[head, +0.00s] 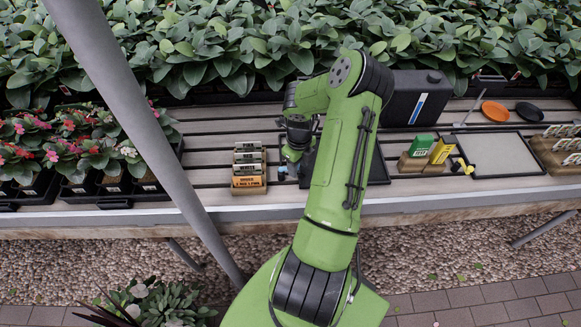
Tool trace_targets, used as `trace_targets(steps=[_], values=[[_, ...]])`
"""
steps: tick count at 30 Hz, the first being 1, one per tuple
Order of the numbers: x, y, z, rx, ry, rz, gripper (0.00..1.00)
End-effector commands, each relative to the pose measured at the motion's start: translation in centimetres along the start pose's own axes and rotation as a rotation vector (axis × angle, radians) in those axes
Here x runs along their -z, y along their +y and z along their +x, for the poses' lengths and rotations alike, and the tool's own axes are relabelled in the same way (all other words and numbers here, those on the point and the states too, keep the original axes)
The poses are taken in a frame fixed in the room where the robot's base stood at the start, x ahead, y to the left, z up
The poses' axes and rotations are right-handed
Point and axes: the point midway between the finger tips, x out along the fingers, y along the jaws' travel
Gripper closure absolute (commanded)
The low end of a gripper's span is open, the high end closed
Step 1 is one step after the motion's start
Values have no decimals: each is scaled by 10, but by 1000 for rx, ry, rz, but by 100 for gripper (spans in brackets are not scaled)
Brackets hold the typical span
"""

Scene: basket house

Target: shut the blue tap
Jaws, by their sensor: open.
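A small blue piece (282,168), which looks like the blue tap, shows low on the bench just below my gripper. It is too small to tell how its handle is turned. My gripper (291,154) points down over the bench, close to the blue piece. I cannot tell whether they touch. My gripper is open, and I see nothing held in it. My green arm hides the area to the right of the tap, where part of a dark tray or box (305,172) shows.
A wooden rack of labels (248,168) stands just left of the gripper. A black canister (417,98) stands behind right. Green and yellow packets (421,145), a framed tray (498,154) and orange and black dishes (495,110) lie right. Potted flowers (88,150) stand left.

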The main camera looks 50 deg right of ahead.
Motion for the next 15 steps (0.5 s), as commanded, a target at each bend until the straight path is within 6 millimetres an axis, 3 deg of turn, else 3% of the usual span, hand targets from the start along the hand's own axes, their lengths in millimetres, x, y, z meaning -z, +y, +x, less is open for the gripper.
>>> trace_targets(steps=[15], values=[[0, 14, 0, 0, 0, -2, 55]])
